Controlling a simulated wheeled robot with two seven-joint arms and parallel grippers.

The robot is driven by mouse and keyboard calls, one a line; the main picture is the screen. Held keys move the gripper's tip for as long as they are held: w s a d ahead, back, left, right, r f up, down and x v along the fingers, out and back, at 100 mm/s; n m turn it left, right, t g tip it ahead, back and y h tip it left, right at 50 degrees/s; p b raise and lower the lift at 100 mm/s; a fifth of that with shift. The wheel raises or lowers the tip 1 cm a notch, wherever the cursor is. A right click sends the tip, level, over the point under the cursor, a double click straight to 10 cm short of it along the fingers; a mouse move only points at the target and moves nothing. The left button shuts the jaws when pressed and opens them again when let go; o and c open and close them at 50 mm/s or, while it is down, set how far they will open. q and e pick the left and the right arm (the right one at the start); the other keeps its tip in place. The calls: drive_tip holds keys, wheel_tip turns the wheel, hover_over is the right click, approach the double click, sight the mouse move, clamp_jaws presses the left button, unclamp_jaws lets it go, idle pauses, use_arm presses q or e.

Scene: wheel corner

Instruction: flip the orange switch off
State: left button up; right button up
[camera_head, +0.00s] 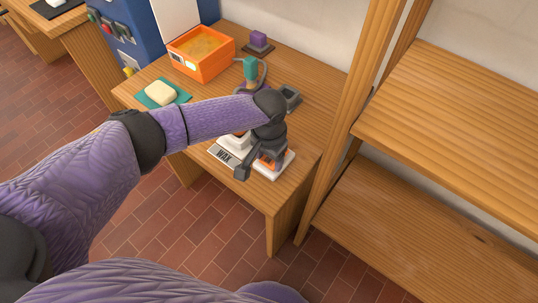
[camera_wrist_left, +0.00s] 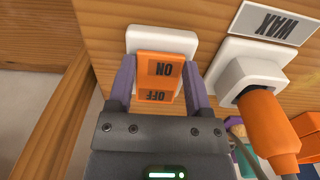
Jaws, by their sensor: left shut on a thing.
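The orange switch (camera_wrist_left: 158,76) sits on a white base plate (camera_wrist_left: 178,38) on the wooden table. Its face reads ON and OFF, upside down in the left wrist view, with OFF nearer my gripper. In the head view a little of the orange switch (camera_head: 267,164) shows below my wrist. My left gripper (camera_wrist_left: 160,84) is shut on the switch, one purple finger on each side. In the head view the left gripper (camera_head: 262,152) hides most of it. I cannot tell how far the rocker is tilted. My right gripper is not in view.
A white socket with an orange plug (camera_wrist_left: 266,118) and a WAX label (camera_wrist_left: 275,22) are beside the switch. Behind stand an orange box (camera_head: 205,66), a soap bar on a green mat (camera_head: 150,97) and a purple block (camera_head: 258,39). Wooden shelves (camera_head: 455,105) stand at the right.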

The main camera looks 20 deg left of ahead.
use_arm(q)
drive_tip(key=shift+w+g, duration=0.1)
drive_tip(key=shift+g, duration=0.2)
drive_tip(key=shift+c, duration=0.2)
drive_tip(key=shift+w+d+g+y+b, duration=0.1)
drive_tip(key=shift+g+y+b, duration=0.2)
drive_tip(key=shift+g+b, duration=0.2)
drive_tip(key=shift+w+f+g+b, duration=0.1)
drive_tip(key=shift+w+g+b, duration=0.05)
drive_tip(key=shift+g+b, duration=0.7)
drive_tip(key=shift+r+y+b, duration=0.2)
drive_tip(key=shift+y+b, duration=0.1)
drive_tip(key=shift+b, duration=0.05)
drive_tip(key=shift+r, duration=0.15)
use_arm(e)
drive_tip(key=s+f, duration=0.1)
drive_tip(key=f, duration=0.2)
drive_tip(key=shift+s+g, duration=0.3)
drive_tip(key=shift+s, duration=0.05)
use_arm(q)
drive_tip(key=o, duration=1.3)
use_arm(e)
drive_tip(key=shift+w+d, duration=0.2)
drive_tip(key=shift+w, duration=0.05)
